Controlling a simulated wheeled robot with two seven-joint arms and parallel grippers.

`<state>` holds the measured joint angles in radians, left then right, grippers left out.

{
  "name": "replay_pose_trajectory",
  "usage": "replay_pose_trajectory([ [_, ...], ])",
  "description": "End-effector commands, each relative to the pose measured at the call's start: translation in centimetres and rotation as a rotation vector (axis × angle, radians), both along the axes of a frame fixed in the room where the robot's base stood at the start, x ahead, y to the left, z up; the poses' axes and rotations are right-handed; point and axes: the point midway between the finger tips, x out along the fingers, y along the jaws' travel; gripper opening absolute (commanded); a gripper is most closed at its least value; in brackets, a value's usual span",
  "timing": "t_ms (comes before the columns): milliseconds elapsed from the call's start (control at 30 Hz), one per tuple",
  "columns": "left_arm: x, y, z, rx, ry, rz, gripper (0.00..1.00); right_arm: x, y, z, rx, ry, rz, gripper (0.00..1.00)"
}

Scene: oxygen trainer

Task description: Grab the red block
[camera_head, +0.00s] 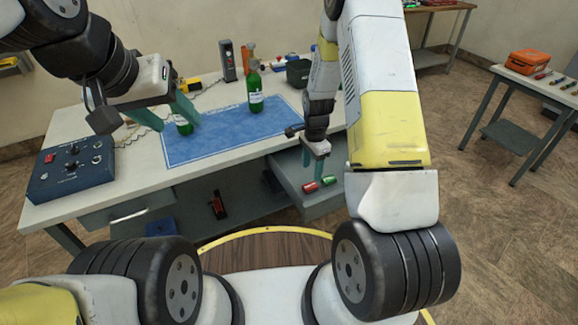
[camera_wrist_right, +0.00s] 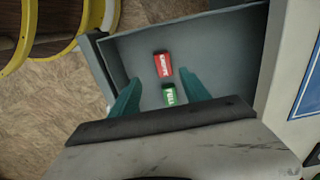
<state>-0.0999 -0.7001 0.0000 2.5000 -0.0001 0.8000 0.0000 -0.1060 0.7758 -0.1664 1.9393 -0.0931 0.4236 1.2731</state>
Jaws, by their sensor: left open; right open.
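The red block (camera_head: 311,187) lies in an open grey drawer (camera_head: 292,185) under the workbench. In the right wrist view the red block (camera_wrist_right: 163,65), with white lettering, lies on the drawer floor (camera_wrist_right: 205,50), just beyond my fingertips. A green block (camera_head: 328,181) lies right beside it; in the wrist view this green block (camera_wrist_right: 170,94) is between my teal fingers. My right gripper (camera_head: 318,162) is above the drawer, pointing down; it also shows in the wrist view (camera_wrist_right: 158,85), open and empty. My left gripper (camera_head: 178,116) is open over the bench, near a small green bottle (camera_head: 184,124).
The workbench (camera_head: 128,148) carries a blue mat (camera_head: 225,130), a green bottle (camera_head: 255,92), a dark bin (camera_head: 298,72) and a blue control box (camera_head: 72,172). Drawer walls surround the blocks. A side table (camera_head: 548,85) with an orange case (camera_head: 527,62) stands at right.

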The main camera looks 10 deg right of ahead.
Motion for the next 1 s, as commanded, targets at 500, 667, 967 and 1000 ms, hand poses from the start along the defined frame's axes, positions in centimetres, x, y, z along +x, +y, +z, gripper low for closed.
replay_pose_trajectory([
  [500, 0.0, 0.0, 0.0, 0.0, 0.0, 0.0, 0.53, 0.4, -0.3, -6.3, -0.006, 0.013, -0.022, 0.55],
  [667, 0.0, 0.0, 0.0, 0.0, 0.0, 0.0, 0.53, 0.6, -0.3, -8.3, -0.005, 0.012, -0.021, 0.55],
  [967, 0.0, 0.0, 0.0, 0.0, 0.0, 0.0, 0.53, 0.6, -0.3, -8.9, -0.005, 0.009, -0.02, 0.55],
  [1000, 0.0, 0.0, 0.0, 0.0, 0.0, 0.0, 0.53, 0.6, -0.3, -8.9, -0.005, 0.009, -0.021, 0.51],
])
